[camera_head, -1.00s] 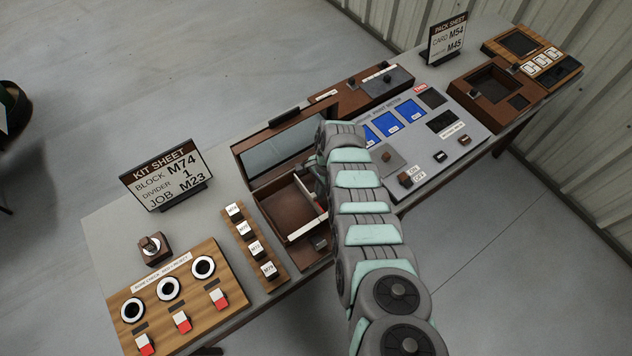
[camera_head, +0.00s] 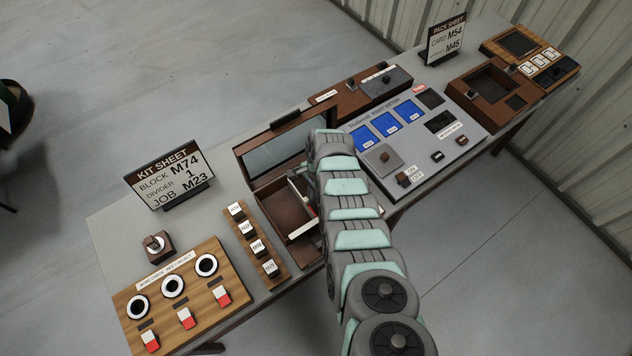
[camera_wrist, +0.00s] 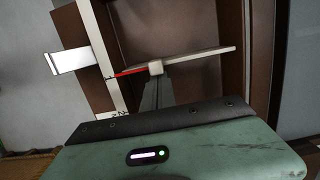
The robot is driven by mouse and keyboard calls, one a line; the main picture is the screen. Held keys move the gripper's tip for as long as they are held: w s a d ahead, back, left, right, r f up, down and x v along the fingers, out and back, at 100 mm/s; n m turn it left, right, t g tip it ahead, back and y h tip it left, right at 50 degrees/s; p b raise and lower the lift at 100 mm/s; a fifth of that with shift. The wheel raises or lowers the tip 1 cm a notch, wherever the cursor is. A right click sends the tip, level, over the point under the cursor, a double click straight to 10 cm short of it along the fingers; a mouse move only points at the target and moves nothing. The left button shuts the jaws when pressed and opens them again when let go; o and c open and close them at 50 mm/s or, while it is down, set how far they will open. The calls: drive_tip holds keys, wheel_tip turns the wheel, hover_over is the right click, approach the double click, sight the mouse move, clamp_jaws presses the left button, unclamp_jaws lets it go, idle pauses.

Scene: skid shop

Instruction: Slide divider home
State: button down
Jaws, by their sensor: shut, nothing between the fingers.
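The divider (camera_wrist: 190,61) is a thin pale bar with a red pointer end and a small pale block at its middle. It spans the brown box (camera_wrist: 180,12) in the wrist view, its red end at the white scale strip (camera_wrist: 98,50). My gripper (camera_wrist: 156,82) is shut and empty, its fingertips at or just below the divider's block; I cannot tell whether they touch. In the head view the open brown box (camera_head: 268,207) stands mid-table with its lid raised. My arm covers its right part and hides the fingertips.
The kit sheet sign (camera_head: 170,176) reads block M74, divider 1, job M23. A strip of labelled blocks (camera_head: 257,245) lies left of the box, beside a wooden panel (camera_head: 180,295) of dials. A grey control panel (camera_head: 415,147) stands close on the right.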

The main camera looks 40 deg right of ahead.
drive_tip(key=shift+w+a, duration=0.1)
drive_tip(key=shift+a, duration=0.4)
drive_tip(key=shift+w+a+p, duration=0.1)
drive_tip(key=shift+a+p, duration=1.35)
drive_tip(key=shift+a, duration=0.2)
drive_tip(key=shift+w+a+p, duration=0.15)
drive_tip(key=shift+a+p, duration=0.6)
drive_tip(key=shift+a, duration=0.4)
drive_tip(key=shift+d, duration=0.4)
wheel_tip(320, 180, up, 8)
drive_tip(key=p, duration=0.7)
